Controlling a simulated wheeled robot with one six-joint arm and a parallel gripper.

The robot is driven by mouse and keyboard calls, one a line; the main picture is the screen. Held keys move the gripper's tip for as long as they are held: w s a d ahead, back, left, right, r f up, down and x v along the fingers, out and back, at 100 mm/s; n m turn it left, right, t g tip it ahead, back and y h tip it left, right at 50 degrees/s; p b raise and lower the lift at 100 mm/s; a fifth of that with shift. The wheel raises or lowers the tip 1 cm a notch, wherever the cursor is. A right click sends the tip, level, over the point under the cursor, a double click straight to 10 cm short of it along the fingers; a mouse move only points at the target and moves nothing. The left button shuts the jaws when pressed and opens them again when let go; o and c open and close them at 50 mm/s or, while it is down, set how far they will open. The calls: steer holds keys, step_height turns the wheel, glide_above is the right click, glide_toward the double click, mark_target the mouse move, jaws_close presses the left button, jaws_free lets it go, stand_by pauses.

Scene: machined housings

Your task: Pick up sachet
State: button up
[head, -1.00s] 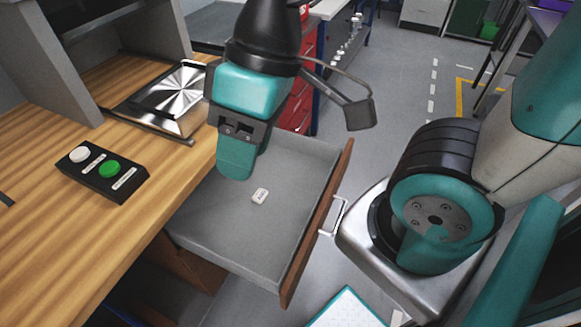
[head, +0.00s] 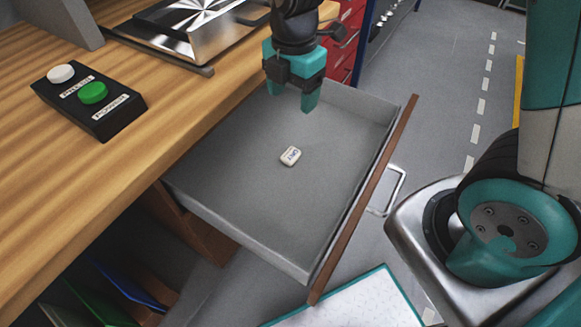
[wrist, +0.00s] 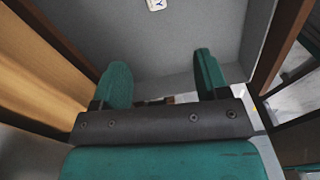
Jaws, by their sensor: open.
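The sachet (head: 290,156) is a small white packet with dark print, lying flat on the grey floor of the open drawer (head: 240,190). In the wrist view the sachet (wrist: 156,4) shows at the top edge, partly cut off, beyond the fingertips. My gripper (head: 292,100) has teal fingers and is above the far end of the drawer, behind the sachet and apart from it. In the wrist view its two fingers (wrist: 160,80) stand wide apart with nothing between them.
The wooden bench (head: 130,150) borders the drawer on the left, with a black button box (head: 88,100) and a metal plate (head: 190,30) on it. The drawer's brown front (head: 365,200) and handle (head: 388,192) are on the right. The drawer is otherwise empty.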

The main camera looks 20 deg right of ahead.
steer(key=b, duration=0.3)
glide_above(291, 154)
steer(key=shift+n, duration=0.3)
steer(key=f, duration=1.3)
steer(key=shift+s, duration=0.25)
steer(key=f, duration=0.3)
steer(key=f+b, duration=0.1)
steer(key=f, duration=0.1)
steer(key=shift+w+f, duration=0.2)
steer(key=shift+w, duration=0.1)
steer(key=c, duration=1)
steer(key=shift+r, duration=0.15)
